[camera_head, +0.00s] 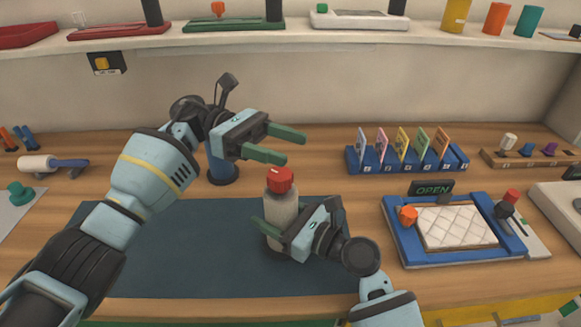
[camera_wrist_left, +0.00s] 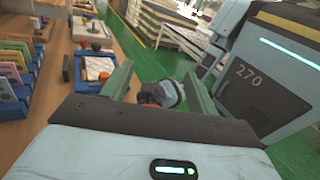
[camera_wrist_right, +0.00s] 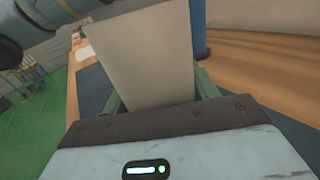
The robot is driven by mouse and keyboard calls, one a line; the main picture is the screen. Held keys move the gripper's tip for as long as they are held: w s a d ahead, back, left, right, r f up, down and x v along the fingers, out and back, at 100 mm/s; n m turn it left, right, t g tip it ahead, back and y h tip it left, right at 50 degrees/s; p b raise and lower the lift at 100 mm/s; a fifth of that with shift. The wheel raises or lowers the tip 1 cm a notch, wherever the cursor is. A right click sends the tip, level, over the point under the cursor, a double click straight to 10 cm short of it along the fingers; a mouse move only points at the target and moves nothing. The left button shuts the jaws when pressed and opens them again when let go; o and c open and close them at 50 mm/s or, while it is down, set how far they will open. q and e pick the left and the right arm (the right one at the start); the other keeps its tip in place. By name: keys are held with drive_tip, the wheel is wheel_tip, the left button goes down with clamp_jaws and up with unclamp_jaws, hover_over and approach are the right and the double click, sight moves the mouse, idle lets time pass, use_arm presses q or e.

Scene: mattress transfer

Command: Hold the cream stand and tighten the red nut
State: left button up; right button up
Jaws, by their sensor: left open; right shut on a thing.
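The cream stand (camera_head: 281,212) is upright at the right part of the dark mat (camera_head: 150,250). The red nut (camera_head: 280,180) sits on its top. My right gripper (camera_head: 279,224) is shut around the stand below the nut; its far finger is mostly hidden. The stand fills the middle of the right wrist view (camera_wrist_right: 140,62) between the fingers. My left gripper (camera_head: 293,146) is open and empty, above and slightly behind the nut, apart from it. In the left wrist view, a bit of red shows low between the open fingers, mostly hidden by the gripper body.
A blue rack with coloured cards (camera_head: 405,158) stands behind right. A blue tray with a quilted white pad (camera_head: 455,228) and an OPEN sign (camera_head: 433,188) lies to the right. A blue post (camera_head: 222,165) stands behind left. The mat's left part is clear.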

use_arm(q)
drive_tip(key=w+a+f+n+t+h, duration=0.2)
drive_tip(key=a+f+n+t, duration=0.1)
drive_tip(key=n+t, duration=0.25)
use_arm(e)
drive_tip(key=shift+r, duration=0.2)
use_arm(q)
drive_tip(key=n+t, duration=0.3)
drive_tip(key=t, duration=0.7)
approach(280, 181)
drive_tip(key=w, duration=0.2)
drive_tip(key=shift+g+y, duration=0.25)
drive_tip(key=shift+y, duration=0.15)
drive_tip(key=x, duration=1.2)
drive_tip(key=shift+c, duration=0.5)
drive_tip(key=c, duration=0.9)
